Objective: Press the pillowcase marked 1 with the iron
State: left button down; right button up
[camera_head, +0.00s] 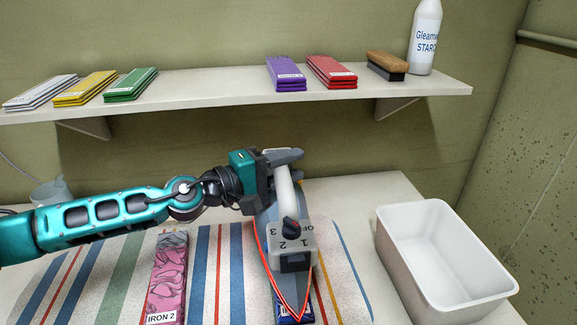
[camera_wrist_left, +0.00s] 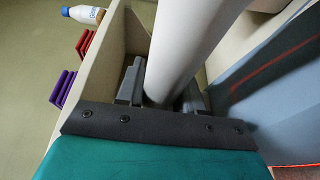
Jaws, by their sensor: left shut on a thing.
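My left gripper (camera_head: 284,160) is shut on the white handle of the iron (camera_head: 292,238), and the handle also shows between the fingers in the left wrist view (camera_wrist_left: 182,45). The iron is grey-blue with a red line round its edge and a dark dial marked OFF, 1, 2, 3. Its tip faces the front of the striped ironing surface (camera_head: 120,262). A dark blue folded cloth (camera_head: 308,310) shows under the tip; the iron hides most of it and its label is unreadable. I cannot tell whether they touch. A pink folded pillowcase (camera_head: 170,270) labelled IRON 2 lies to the left. My right gripper is out of view.
An empty white bin (camera_head: 395,222) stands at the right. A grey cup (camera_head: 50,192) stands behind my left arm.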

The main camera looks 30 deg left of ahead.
pick_arm(q)
jog(key=shift+s+d+p, duration=0.65)
jog(key=shift+s, duration=0.2)
dwell(0.9)
jog(key=shift+w+a+r+b, duration=0.1)
jog(key=shift+w+a+b, duration=0.5)
jog(key=shift+w, duration=0.15)
jog(key=shift+w+a+b, duration=0.45)
jog(key=shift+w+a, duration=0.1)
jog(key=shift+w, duration=0.2)
dwell(0.7)
jog(key=shift+s+d+p, duration=0.5)
jog(key=shift+s+d, duration=0.05)
jog(key=shift+s, duration=0.1)
dwell(1.0)
notch_tip(320, 180, up, 3)
jog(key=p, duration=0.3)
notch_tip(320, 180, up, 6)
jog(key=shift+r+p, duration=0.15)
jog(key=shift+p, duration=0.15)
dwell(0.4)
